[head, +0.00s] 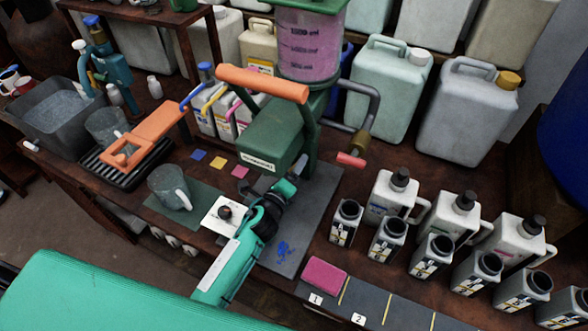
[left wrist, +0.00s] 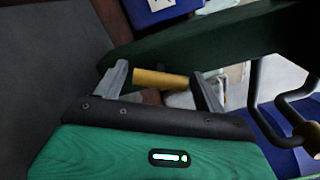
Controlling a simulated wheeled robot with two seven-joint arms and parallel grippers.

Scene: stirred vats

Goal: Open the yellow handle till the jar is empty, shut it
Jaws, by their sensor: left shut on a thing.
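The clear jar (head: 308,48) with pink liquid and a printed scale sits on top of the green stand (head: 272,135). Its liquid reaches high in the visible part; the top is cut off. The yellow handle (left wrist: 160,79) shows in the left wrist view, lying crosswise between the two grey fingers of my left gripper (left wrist: 162,86). The left gripper is shut on it. In the head view this gripper (head: 290,186) is at the foot of the green stand, and the yellow handle is hidden there. My right gripper is not in view.
A grey pipe with a red handle (head: 350,160) juts right of the stand. An orange bar (head: 262,83) crosses above it. A clear mug (head: 169,187) stands to the left on a mat. Several black-capped bottles (head: 396,198) crowd the right. A pink sponge (head: 324,275) lies in front.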

